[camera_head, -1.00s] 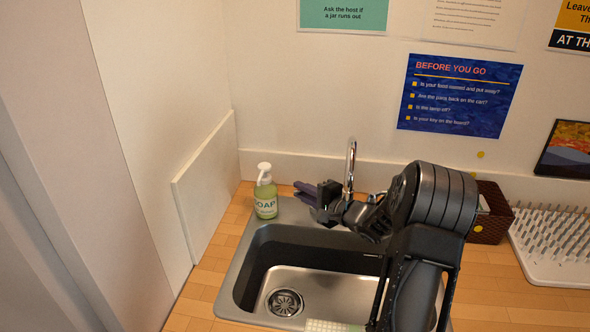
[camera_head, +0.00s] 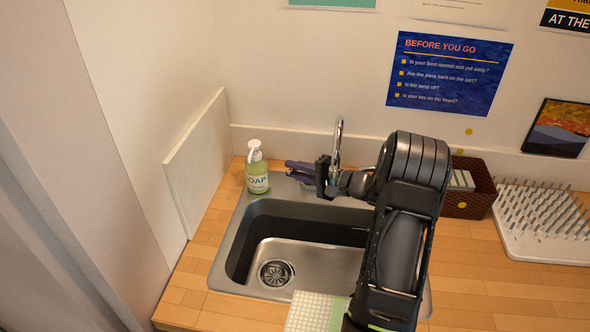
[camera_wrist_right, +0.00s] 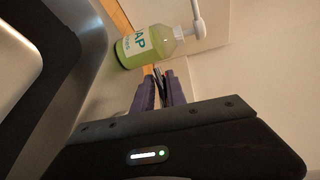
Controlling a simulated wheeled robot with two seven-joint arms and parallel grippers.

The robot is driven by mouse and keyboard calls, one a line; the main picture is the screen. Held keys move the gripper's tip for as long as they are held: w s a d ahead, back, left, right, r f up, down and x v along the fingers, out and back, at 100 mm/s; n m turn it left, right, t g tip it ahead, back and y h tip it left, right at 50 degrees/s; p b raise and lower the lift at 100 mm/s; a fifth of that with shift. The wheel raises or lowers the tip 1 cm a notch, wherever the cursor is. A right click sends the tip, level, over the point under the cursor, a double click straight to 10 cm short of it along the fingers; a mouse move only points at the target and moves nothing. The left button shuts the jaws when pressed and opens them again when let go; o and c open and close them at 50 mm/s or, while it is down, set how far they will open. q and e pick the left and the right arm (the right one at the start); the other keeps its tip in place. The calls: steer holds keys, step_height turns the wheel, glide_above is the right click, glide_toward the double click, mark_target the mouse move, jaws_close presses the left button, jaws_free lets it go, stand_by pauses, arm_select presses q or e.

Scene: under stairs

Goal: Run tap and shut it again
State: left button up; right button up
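The chrome tap (camera_head: 339,135) stands behind the sink (camera_head: 325,225); its lower part is hidden by my right gripper and arm. No running water shows in the sink. My right gripper (camera_head: 290,168) is at the tap, its purple fingers pointing left toward the soap bottle. In the right wrist view its fingers (camera_wrist_right: 160,92) are close together with a thin dark piece between them; whether they grip it is unclear. The green soap bottle (camera_head: 257,170) stands left of the fingertips, apart from them. My left gripper is out of view.
A checked cloth (camera_head: 310,314) lies at the sink's front edge. A brown basket (camera_head: 478,196) and white drying rack (camera_head: 545,220) stand to the right. A white panel (camera_head: 195,160) and wall close off the left. A dark-framed picture (camera_head: 558,128) leans at the back right.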

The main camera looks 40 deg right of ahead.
steer(key=o, duration=0.4)
steer(key=b+v, duration=0.1)
steer(key=v, duration=0.5)
steer(key=shift+s+d+b, duration=0.15)
steer(key=shift+s+b, duration=0.2)
steer(key=shift+s+d+r, duration=0.1)
steer(key=shift+s+r, duration=0.1)
steer(key=shift+s, duration=0.3)
